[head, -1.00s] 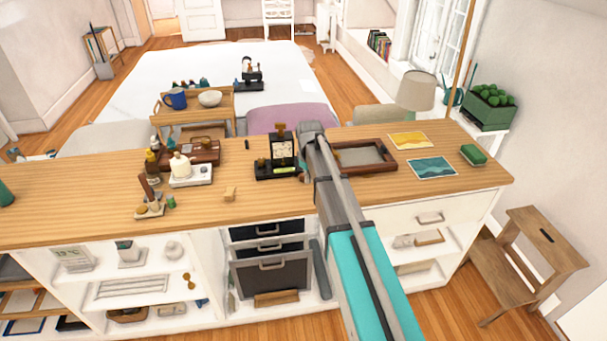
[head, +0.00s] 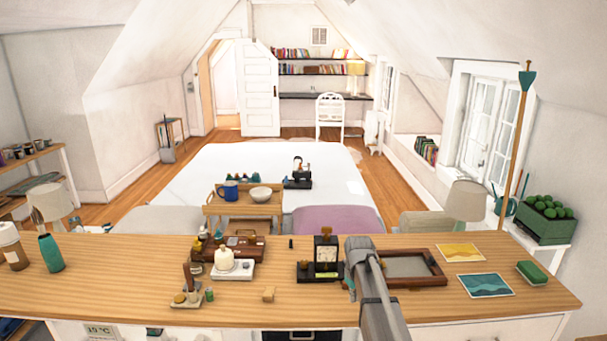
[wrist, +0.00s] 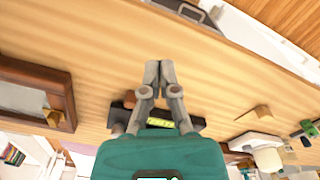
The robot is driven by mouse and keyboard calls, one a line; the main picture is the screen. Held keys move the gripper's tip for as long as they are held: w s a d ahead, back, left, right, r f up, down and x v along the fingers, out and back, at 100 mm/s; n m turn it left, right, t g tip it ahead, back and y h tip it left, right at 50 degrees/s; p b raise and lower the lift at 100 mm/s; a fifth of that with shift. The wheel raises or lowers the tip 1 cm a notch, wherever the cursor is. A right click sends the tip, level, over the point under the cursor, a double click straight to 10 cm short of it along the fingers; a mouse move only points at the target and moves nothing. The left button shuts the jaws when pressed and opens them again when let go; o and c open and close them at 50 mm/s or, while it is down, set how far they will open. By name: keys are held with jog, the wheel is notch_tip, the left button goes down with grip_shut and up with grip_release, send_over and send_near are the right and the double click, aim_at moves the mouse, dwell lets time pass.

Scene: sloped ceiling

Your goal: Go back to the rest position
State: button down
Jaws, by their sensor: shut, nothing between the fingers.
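My arm reaches up from the bottom of the head view over the wooden counter (head: 450,302). My gripper shows in the wrist view (wrist: 159,72) with its two grey fingertips together and nothing between them. It is above the counter top, clear of the drawer front below the edge. A black stand with a clock-like dial (head: 325,252) is beside my arm in the head view. In the wrist view its dark base with a green level (wrist: 160,123) is partly hidden behind the gripper.
A framed tray (head: 410,266) lies right of my arm, with yellow (head: 460,252) and teal (head: 484,284) cards and a green brush (head: 531,271) beyond. A small wooden block (head: 268,294), a white scale (head: 233,270) and a teal bottle (head: 50,252) stand left. The front right counter is clear.

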jog(key=s+m, duration=0.5)
jog(key=s, duration=1.5)
jog(key=shift+s, duration=0.4)
notch_tip(320, 180, up, 2)
jog(key=r+m+p, duration=0.1)
jog(key=m+p, duration=0.1)
jog(key=m, duration=0.4)
send_over(349, 303)
jog(key=shift+w+f, duration=0.1)
jog(key=shift+f, duration=0.15)
jog(key=shift+f, duration=0.15)
notch_tip(349, 303, down, 6)
jog(key=b, duration=0.6)
jog(key=shift+f, duration=0.2)
jog(key=shift+f+b, duration=0.4)
jog(key=shift+b, duration=0.1)
